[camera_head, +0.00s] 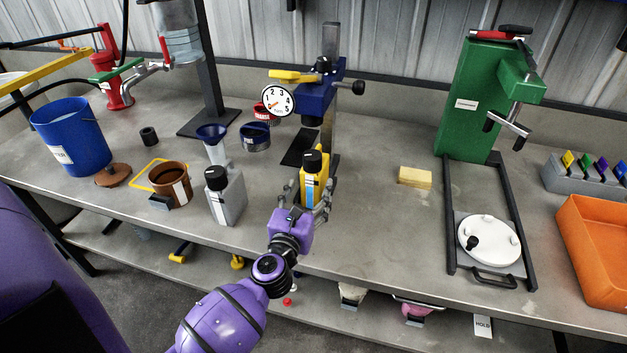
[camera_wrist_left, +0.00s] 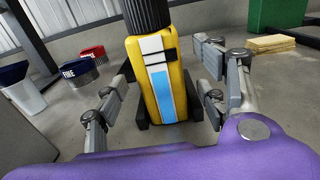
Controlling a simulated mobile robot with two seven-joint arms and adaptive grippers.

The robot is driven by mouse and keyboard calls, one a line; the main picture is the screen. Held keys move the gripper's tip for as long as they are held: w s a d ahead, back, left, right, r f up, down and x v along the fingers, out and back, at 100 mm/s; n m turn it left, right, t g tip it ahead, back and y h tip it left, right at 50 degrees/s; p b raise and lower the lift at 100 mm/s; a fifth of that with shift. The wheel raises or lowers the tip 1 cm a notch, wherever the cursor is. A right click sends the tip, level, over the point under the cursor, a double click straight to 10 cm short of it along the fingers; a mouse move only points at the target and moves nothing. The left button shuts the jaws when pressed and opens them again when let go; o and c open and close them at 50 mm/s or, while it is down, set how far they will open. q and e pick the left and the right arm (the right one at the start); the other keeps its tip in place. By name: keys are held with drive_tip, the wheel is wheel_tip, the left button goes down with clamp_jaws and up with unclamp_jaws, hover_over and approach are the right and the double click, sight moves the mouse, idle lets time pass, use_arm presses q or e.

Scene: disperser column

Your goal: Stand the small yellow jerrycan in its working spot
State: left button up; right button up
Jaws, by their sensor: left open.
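The small yellow jerrycan (camera_head: 316,189), with a black cap and a white and blue label, stands upright on the bench in front of the blue disperser stand (camera_head: 318,97). In the left wrist view the jerrycan (camera_wrist_left: 158,82) fills the middle, its cap cut off by the top edge. My left gripper (camera_head: 314,194) is open, with its fingers on both sides of the jerrycan at its front. Gaps show between the fingers and the can in the wrist view. Dark parts flank the can's foot; I cannot tell whether it rests on the stand's base. My right gripper is not in view.
A grey jerrycan (camera_head: 226,198) stands close to the left. Beyond are a funnel (camera_head: 213,141), a brown pot (camera_head: 170,186) and a blue bucket (camera_head: 70,138). A yellow sponge (camera_head: 415,178) lies right, before a green press (camera_head: 473,110). The bench front right of my gripper is clear.

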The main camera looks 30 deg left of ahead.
use_arm(q)
drive_tip(key=v, duration=0.6)
drive_tip(key=shift+s+d, duration=0.1)
idle(0.4)
